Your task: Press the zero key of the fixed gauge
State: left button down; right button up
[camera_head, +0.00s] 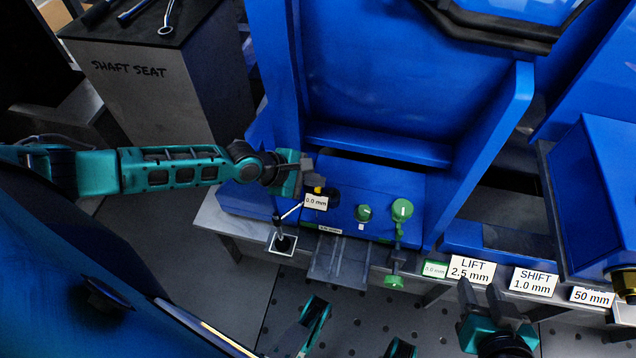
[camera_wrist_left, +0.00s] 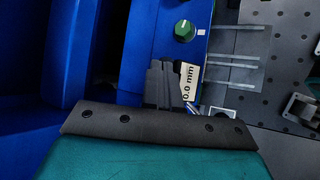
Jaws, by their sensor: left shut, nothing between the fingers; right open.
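The fixed gauge, with a white "0.0 mm" readout (camera_head: 316,202), stands at the left of the blue machine's front ledge on a thin jointed stand. A small yellow spot (camera_head: 318,189) shows above the readout; I cannot tell if it is the zero key. My left gripper (camera_head: 309,168) is shut and empty, just above and behind the gauge. In the left wrist view its shut fingers (camera_wrist_left: 159,78) are beside the readout (camera_wrist_left: 188,82) and hide most of the gauge body. I cannot tell whether they touch it. My right gripper (camera_head: 481,290) is open at the lower right.
The stand's base (camera_head: 284,243) sits at the front edge. LIFT (camera_head: 472,270) and SHIFT (camera_head: 533,282) labels stand near my right gripper. A blue machine wall (camera_head: 485,150) rises behind.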

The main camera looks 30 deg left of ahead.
aim_at(314, 190)
pick_arm(q)
jog(key=shift+r, duration=0.25)
pick_arm(e)
jog(key=shift+r, duration=0.25)
pick_arm(q)
notch_tip(314, 190, up, 5)
jog(key=p, duration=0.5)
jog(key=shift+p, duration=0.35)
pick_arm(e)
notch_tip(314, 190, up, 6)
jog(key=shift+f, duration=0.25)
pick_arm(q)
jog(key=shift+f, duration=0.1)
jog(key=s+d+r+m+t+p, duration=0.2)
jog(key=s+d+r+m+p, duration=0.4)
jog(key=d+m, duration=0.55)
jog(key=s+a+r+m+t+y+p, duration=0.1)
jog(key=s+a+r+m+y, duration=0.3)
jog(key=m, duration=0.6)
jog(key=s+a, duration=0.2)
jog(key=a, duration=0.1)
jog(key=shift+s+r+t+p, duration=0.3)
jog(key=shift+r+t+p, duration=0.1)
pick_arm(e)
jog(key=shift+h, duration=0.5)
jog(key=d+r, duration=0.1)
jog(key=s+d+r, duration=0.1)
jog(key=d+r, duration=0.1)
jog(key=shift+s+r, duration=0.25)
jog(key=shift+r, duration=0.1)
